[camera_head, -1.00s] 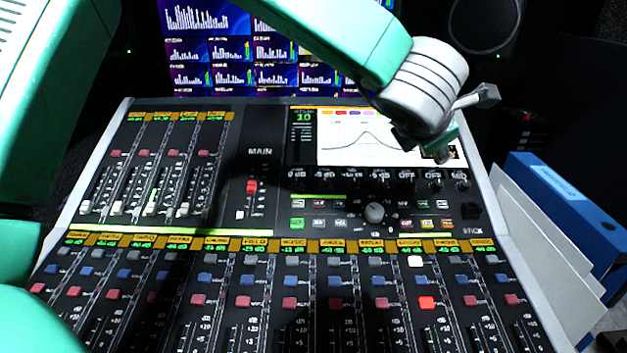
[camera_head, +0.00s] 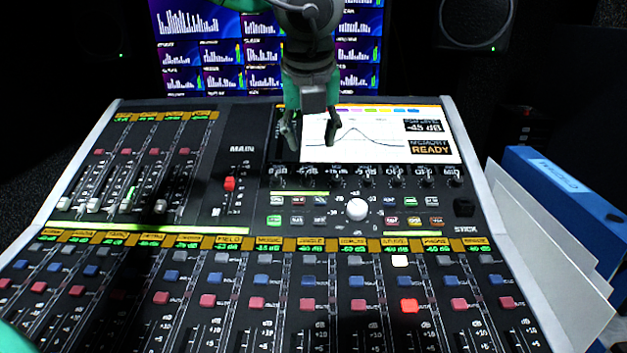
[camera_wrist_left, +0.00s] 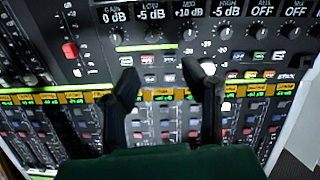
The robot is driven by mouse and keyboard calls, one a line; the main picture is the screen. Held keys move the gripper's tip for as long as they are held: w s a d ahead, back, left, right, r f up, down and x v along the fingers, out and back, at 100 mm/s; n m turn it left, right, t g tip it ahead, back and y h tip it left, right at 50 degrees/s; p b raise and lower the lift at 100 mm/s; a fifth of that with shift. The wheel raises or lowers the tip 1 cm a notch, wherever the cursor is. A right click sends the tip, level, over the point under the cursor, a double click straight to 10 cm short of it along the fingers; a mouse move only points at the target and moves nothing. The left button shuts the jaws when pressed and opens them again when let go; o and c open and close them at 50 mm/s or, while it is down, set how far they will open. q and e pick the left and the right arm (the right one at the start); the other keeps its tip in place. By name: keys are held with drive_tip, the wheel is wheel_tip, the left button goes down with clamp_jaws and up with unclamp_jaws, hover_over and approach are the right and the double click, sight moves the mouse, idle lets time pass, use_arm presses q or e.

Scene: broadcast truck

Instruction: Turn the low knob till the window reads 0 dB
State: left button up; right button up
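The low knob (camera_wrist_left: 152,35) is a small dark knob on the mixing desk, second from left in the row shown in the left wrist view. The window above it (camera_wrist_left: 150,12) reads -5 dB. In the head view the same knob (camera_head: 307,184) is small and dark. My left gripper (camera_head: 311,138) points down with its fingers apart, in front of the desk screen and above the knob row in the picture. In the left wrist view its open fingers (camera_wrist_left: 164,72) hold nothing and appear below the knob row. My right gripper is not in view.
Other knobs share the row, with windows reading 0 dB, +10 dB, -5 dB and OFF. A large pale knob (camera_head: 357,210) stands below the row. The desk screen (camera_head: 385,125) is behind the gripper. Faders and buttons fill the front.

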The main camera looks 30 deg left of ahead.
sight(306, 177)
use_arm(q)
drive_tip(key=a+f, duration=0.1)
drive_tip(key=f, duration=0.1)
drive_tip(key=w+a+f+b, duration=0.1)
drive_tip(key=a+f, duration=0.1)
drive_tip(key=f, duration=0.1)
drive_tip(key=w+a+f+b, duration=0.1)
drive_tip(key=f, duration=0.1)
drive_tip(key=shift+w+a+f, duration=0.2)
drive_tip(key=shift+w+f, duration=0.05)
drive_tip(key=shift+f, duration=0.15)
drive_tip(key=shift+w+d+f+b, duration=0.15)
drive_tip(key=shift+w+f, duration=0.05)
drive_tip(key=shift+f, duration=0.2)
drive_tip(key=shift+w+d+f+b, duration=0.15)
drive_tip(key=shift+f, duration=0.25)
drive_tip(key=shift+w+d+f, duration=0.1)
drive_tip(key=shift+w+d, duration=0.05)
drive_tip(key=shift+d, duration=0.5)
drive_tip(key=shift+a+f, duration=0.1)
drive_tip(key=shift+a, duration=0.35)
drive_tip(key=shift+a+f, duration=0.15)
drive_tip(key=shift+a, duration=0.3)
clamp_jaws()
drive_tip(key=shift+d, duration=0.4)
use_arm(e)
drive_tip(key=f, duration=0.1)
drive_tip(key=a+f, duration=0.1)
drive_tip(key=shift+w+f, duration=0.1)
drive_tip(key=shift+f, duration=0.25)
